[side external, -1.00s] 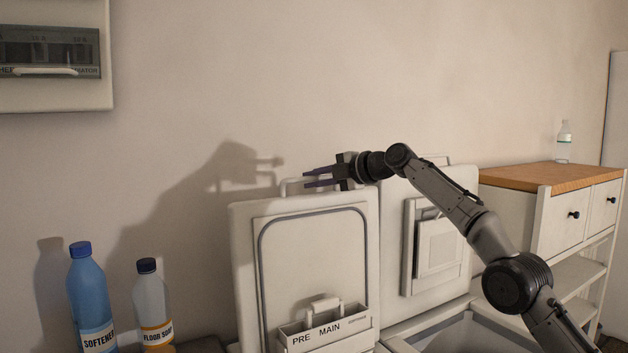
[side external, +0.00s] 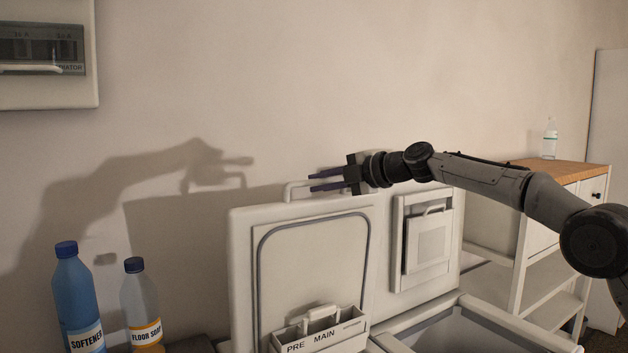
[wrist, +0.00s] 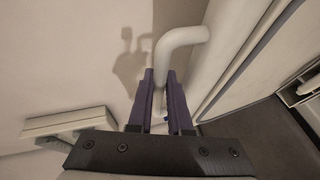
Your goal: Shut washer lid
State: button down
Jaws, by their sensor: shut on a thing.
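The washer lid (side external: 245,265) stands open and upright, with a grey seal on its inner face and a drawer marked PRE MAIN (side external: 325,335) at its lower part. Its pale bar handle (side external: 290,188) sticks up from the top edge. My gripper (side external: 312,182) is at this handle, its purple fingers pointing left. In the wrist view my gripper (wrist: 160,76) is shut on the handle (wrist: 182,36), which runs down between the fingers. The exact contact is partly hidden.
A second upright lid (side external: 385,275) with a square panel stands to the right, above an open tub (side external: 460,330). A softener bottle (side external: 78,300) and a floor soap bottle (side external: 142,300) stand at left. A wood-topped cabinet (side external: 570,170) is at right.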

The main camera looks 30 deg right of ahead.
jog(key=s+f, duration=0.3)
jog(key=s, duration=0.6)
jog(key=s+f, duration=0.3)
jog(key=s, duration=0.7)
jog(key=c, duration=1.1)
grip_release()
jog(key=shift+f, duration=0.1)
jog(key=shift+s+d, duration=0.1)
jog(key=shift+s, duration=0.05)
